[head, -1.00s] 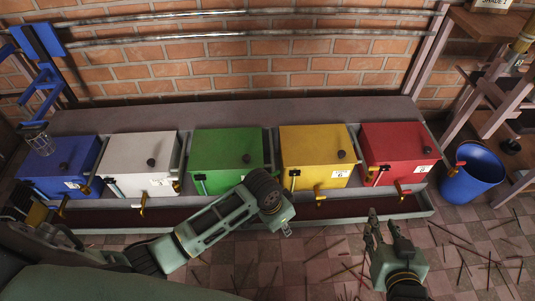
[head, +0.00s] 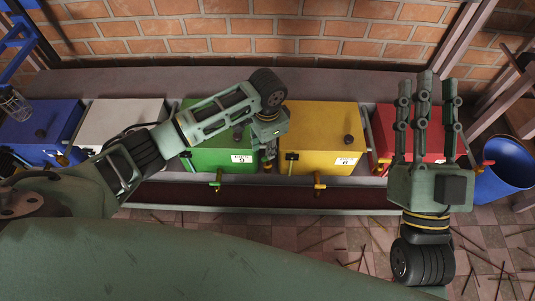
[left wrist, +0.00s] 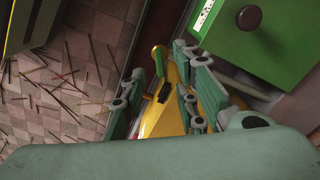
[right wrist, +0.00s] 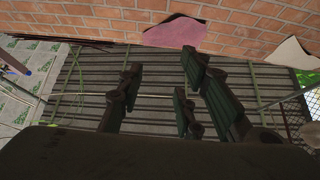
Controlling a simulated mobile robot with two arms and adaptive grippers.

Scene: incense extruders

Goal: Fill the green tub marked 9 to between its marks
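The green tub (head: 215,158) with a "9" label stands in the row, between the white and yellow tubs; its round knob also shows in the left wrist view (left wrist: 290,45). My left arm crosses part of it in the head view. My left gripper (head: 269,152) points down at the gap between the green and yellow tubs. In the left wrist view its fingers are apart, with yellow parts between or behind them; contact cannot be told. My right gripper (head: 425,88) is open, empty and raised, fingers up. The tub's fill level cannot be read.
The yellow tub (head: 320,125), red tub (head: 387,120), white tub (head: 105,118) and blue tub (head: 40,120) share the bench. A dark red trough (head: 340,196) runs along the front. A blue bucket (head: 510,185) stands right. Thin sticks litter the tiled floor.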

